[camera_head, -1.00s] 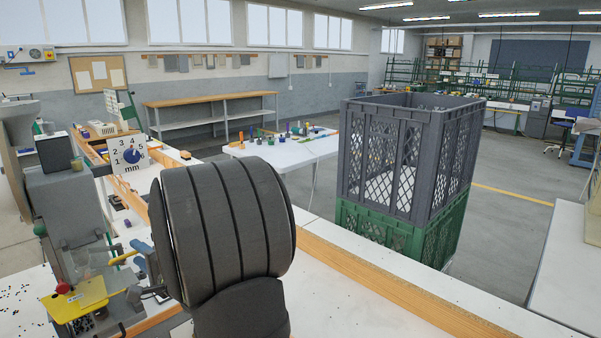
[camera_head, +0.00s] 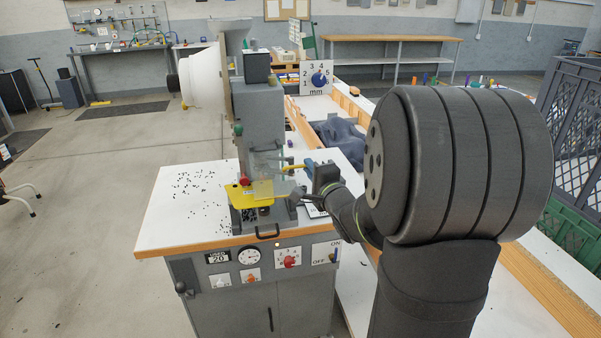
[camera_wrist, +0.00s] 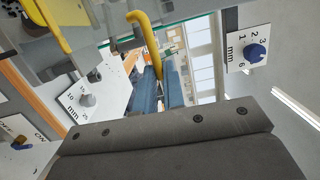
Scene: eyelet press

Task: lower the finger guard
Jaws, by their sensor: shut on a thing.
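The eyelet press (camera_head: 262,125) stands on its bench at the centre left of the head view. Its finger guard (camera_head: 266,162) looks like a clear panel above the yellow work plate (camera_head: 258,193), with a yellow handle (camera_head: 293,168) reaching out to the right. My wrist hides some of the bench right of the press.
A thickness dial (camera_head: 317,77) stands behind the press, and control knobs (camera_head: 288,260) sit on the cabinet front below. Small black bits (camera_head: 195,188) are scattered on the white benchtop (camera_head: 160,220). Grey and green crates (camera_head: 575,150) stand at the right.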

